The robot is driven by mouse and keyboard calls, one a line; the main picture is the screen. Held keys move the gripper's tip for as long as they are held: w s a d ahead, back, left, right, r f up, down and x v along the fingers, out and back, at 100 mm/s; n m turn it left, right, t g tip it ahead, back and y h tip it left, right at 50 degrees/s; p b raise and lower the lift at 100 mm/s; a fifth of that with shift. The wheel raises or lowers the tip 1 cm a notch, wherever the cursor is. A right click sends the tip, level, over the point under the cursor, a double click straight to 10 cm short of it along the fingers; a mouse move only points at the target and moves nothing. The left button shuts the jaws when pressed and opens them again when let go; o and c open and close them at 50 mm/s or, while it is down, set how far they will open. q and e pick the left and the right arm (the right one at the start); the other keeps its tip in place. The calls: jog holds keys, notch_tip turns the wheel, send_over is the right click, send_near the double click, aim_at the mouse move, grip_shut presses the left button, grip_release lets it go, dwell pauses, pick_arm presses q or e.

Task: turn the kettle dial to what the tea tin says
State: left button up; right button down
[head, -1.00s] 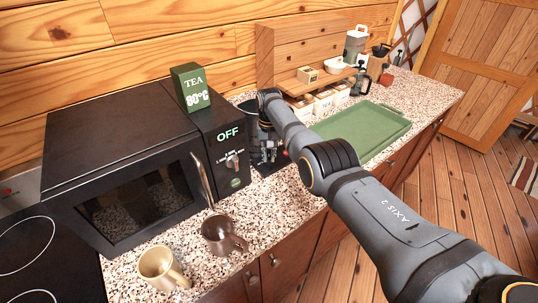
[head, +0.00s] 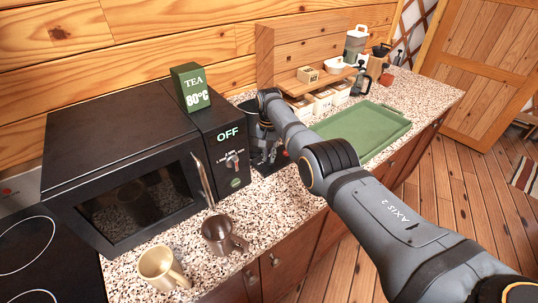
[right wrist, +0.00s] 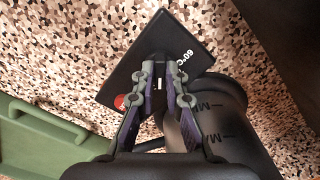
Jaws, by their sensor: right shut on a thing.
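The green tea tin (head: 191,88) stands upright on the microwave and reads "TEA 80°C". The dark kettle (right wrist: 222,105) stands upright on the counter; in the head view my right arm hides most of it. Its black base plate (right wrist: 185,32) shows "60°C" and a red round spot in the right wrist view. My right gripper (right wrist: 160,80) is shut on the small dark dial (right wrist: 159,66) on this plate. A short white mark shows between the fingers. The dial's exact setting cannot be told. My left gripper is not in view.
The black microwave (head: 120,150), its display reading OFF, stands left of the kettle. A brown mug (head: 220,236) and a cream mug (head: 160,266) stand in front of it. A green tray (head: 375,128) lies to the right, with a wooden shelf (head: 300,84) behind.

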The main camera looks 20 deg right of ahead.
aim_at(269, 157)
jog(key=c, duration=1.4)
grip_release()
notch_tip(269, 157, up, 12)
